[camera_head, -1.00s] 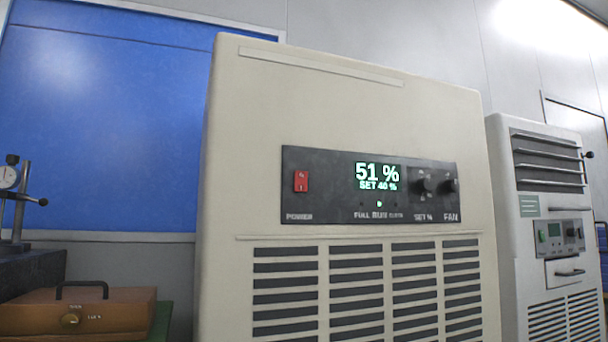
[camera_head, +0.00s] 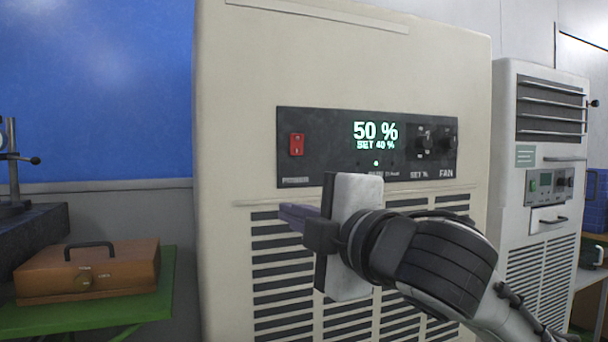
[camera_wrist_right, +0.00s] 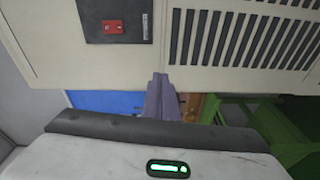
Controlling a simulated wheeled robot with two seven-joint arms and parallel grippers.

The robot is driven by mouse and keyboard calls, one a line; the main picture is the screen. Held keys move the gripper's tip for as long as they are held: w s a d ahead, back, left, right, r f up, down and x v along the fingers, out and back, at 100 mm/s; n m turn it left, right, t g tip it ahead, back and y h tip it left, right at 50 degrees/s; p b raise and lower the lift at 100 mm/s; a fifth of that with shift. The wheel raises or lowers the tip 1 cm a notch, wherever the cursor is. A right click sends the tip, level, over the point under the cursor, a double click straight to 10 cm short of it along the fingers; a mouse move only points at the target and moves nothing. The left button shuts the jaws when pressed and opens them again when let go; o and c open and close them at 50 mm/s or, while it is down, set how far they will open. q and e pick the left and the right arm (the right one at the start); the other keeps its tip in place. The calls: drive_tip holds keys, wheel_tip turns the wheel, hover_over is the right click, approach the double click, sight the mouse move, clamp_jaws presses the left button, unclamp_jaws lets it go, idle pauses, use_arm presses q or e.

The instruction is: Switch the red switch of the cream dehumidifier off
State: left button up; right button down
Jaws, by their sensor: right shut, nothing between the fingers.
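The cream dehumidifier (camera_head: 240,80) stands in front of me with a dark control panel. Its red switch (camera_head: 297,144) is at the panel's left end, above the POWER label, and it also shows in the right wrist view (camera_wrist_right: 113,26). The display (camera_head: 375,135) reads 50 % and SET 40 %. My right gripper (camera_head: 292,216) is shut and empty, in front of the grille top, below the red switch and apart from it. Its closed purple fingers (camera_wrist_right: 160,92) show in the right wrist view. My left gripper is out of view.
Two dark knobs (camera_head: 425,143) sit at the panel's right. A white unit (camera_head: 507,150) with its own small panel stands to the right. An orange case (camera_head: 120,270) lies on a green table (camera_head: 150,308) at the left, near a dark block (camera_head: 35,230).

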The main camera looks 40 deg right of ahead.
sight(297, 139)
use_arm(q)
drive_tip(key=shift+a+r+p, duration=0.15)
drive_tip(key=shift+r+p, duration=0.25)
use_arm(e)
drive_tip(key=s+d+r+t+h, duration=0.1)
drive_tip(key=s+d+r+h, duration=0.2)
drive_tip(key=r, duration=0.5)
drive_tip(key=shift+s+d+r+m, duration=0.35)
drive_tip(key=shift+s+d, duration=0.3)
drive_tip(key=shift+s, duration=0.45)
